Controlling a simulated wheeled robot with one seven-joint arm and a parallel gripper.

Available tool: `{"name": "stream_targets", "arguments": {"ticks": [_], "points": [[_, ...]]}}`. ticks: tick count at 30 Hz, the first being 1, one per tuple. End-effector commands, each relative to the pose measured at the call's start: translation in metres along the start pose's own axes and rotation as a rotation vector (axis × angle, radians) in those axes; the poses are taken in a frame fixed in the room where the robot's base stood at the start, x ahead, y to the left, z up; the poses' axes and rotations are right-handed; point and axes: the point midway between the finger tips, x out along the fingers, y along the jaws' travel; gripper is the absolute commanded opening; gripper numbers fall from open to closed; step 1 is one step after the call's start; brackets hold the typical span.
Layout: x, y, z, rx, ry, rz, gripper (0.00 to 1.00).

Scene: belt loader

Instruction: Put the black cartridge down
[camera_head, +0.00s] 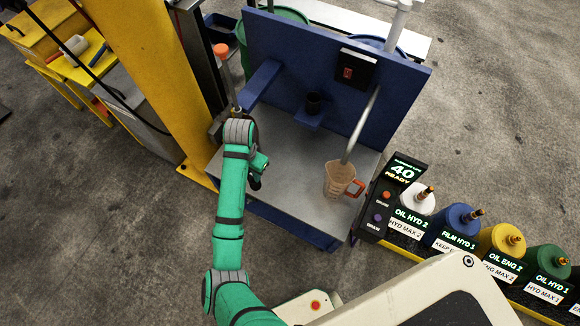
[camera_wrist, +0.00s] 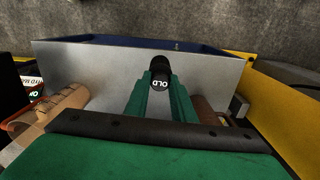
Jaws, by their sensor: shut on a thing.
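The black cartridge (camera_wrist: 160,70) is marked "OLD" and sits between the tips of my green gripper fingers in the wrist view. My gripper (camera_wrist: 162,86) is shut on it, over the grey surface of the bench (camera_wrist: 105,72). In the head view my gripper (camera_head: 258,170) is over the left part of the grey bench top (camera_head: 290,185).
A beige jug (camera_head: 338,179) with an orange handle stands at the bench's right. A black cup-shaped part (camera_head: 314,102) is on a small shelf of the blue back panel (camera_head: 300,55). A yellow post (camera_head: 150,75) stands left. The bench middle is clear.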

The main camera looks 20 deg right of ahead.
Motion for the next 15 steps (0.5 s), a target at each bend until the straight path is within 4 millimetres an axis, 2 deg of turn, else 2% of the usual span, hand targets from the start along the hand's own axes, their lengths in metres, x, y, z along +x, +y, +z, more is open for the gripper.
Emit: {"name": "stream_targets", "arguments": {"ticks": [3,9,15], "points": [[-0.017,0.019,-0.008,0.332,-0.001,-0.005,0.00],[-0.034,0.060,-0.008,0.885,-0.002,-0.002,0.00],[-0.040,0.094,0.003,1.308,-0.001,0.000,0.00]]}}
